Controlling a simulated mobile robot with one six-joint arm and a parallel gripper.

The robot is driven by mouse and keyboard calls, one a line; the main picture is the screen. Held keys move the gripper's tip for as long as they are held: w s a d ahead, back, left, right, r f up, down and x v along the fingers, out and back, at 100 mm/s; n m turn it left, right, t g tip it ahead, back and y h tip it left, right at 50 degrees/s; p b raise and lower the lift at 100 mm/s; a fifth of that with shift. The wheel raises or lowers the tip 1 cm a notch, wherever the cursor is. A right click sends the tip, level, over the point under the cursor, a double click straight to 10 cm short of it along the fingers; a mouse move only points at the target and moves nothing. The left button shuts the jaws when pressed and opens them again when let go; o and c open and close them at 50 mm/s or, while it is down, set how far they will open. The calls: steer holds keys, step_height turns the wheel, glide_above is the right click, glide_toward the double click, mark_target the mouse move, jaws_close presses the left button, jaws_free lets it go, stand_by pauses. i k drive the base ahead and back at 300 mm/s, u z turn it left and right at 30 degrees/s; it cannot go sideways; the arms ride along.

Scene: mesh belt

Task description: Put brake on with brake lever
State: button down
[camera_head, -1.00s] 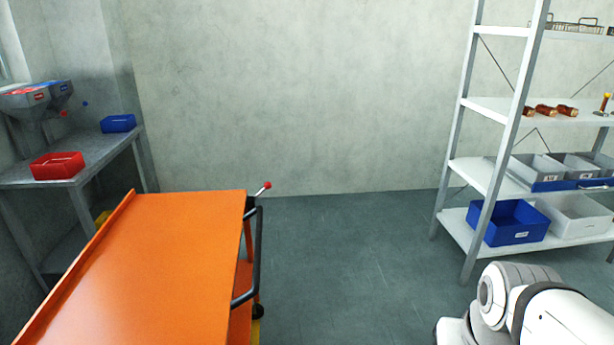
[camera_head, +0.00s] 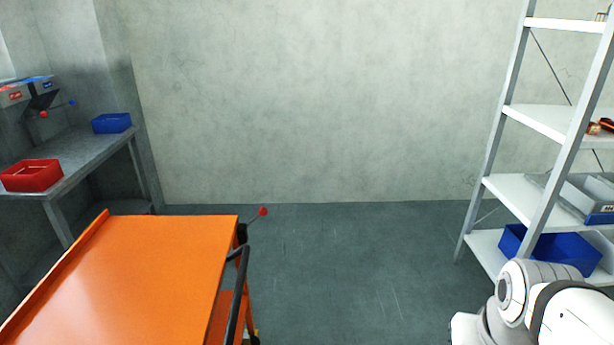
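The brake lever, a thin rod with a red ball knob (camera_head: 263,212), sticks out to the right and up from the far right corner of the orange cart (camera_head: 150,270). The cart stands at the lower left, and its black handle (camera_head: 237,295) runs along its right side. Part of my white arm shows at the lower right, well to the right of the lever and apart from it. My gripper is not in view.
A grey bench on the left holds a red bin (camera_head: 31,176) and a blue bin (camera_head: 111,123), with dispensers behind. A white shelf rack (camera_head: 545,120) stands on the right with a blue crate (camera_head: 556,250). The floor (camera_head: 350,270) between cart and rack is clear.

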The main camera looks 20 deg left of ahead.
mark_target(262, 211)
steer(key=u, duration=0.4)
steer(key=i, duration=1.6)
steer(key=u, duration=0.7)
steer(key=k, duration=0.8)
steer(key=u, duration=0.2)
steer(key=i, duration=0.9)
steer(key=z, duration=0.05)
